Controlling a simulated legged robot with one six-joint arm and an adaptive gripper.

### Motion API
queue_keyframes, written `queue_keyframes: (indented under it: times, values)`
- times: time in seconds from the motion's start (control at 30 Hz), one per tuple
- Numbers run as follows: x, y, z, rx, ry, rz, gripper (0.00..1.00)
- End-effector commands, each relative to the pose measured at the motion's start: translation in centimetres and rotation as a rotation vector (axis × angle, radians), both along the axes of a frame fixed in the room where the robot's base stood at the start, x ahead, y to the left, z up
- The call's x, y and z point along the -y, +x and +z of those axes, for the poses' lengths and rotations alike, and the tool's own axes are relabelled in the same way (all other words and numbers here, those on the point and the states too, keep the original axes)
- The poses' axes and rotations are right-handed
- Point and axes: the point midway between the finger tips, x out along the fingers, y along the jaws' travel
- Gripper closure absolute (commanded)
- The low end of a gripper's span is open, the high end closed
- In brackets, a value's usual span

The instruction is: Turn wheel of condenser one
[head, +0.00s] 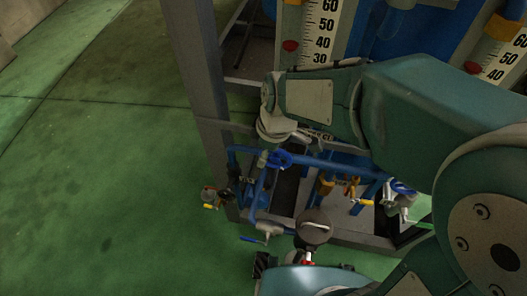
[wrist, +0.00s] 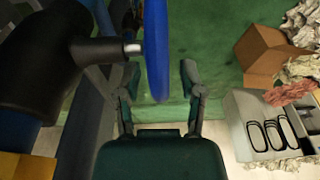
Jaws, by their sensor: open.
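In the wrist view a blue wheel (wrist: 157,45) shows nearly edge-on, on a metal stem from a thick black fitting (wrist: 50,50). My gripper (wrist: 160,75) is open, with one finger on each side of the wheel's lower rim. I see gaps on both sides, so the fingers do not appear to press on it. My fingers are not clear there. I cannot tell for certain that both views show the same wheel.
Marked gauges (head: 322,30) stand behind my arm. In the wrist view a cardboard box (wrist: 268,52) and a grey tray (wrist: 240,112) lie right. Green floor is clear at left.

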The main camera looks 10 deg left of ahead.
Motion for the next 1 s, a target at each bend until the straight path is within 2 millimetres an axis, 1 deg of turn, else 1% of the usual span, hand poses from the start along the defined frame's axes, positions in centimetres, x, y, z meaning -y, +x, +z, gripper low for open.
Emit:
queue_keyframes:
  times: [0.17, 0.4, 0.53, 0.7, 1.0]
  values:
    - [0.5, 0.1, 3.0, 0.007, 0.003, -0.001, 0.49]
    - [1.4, 0.0, 7.9, 0.005, 0.002, -0.002, 0.49]
    - [1.7, 0.0, 9.9, 0.003, 0.001, -0.002, 0.49]
    - [1.9, 0.0, 11.1, 0.002, -0.001, -0.001, 0.49]
    - [1.9, 0.0, 11.2, 0.001, -0.001, 0.000, 0.49]
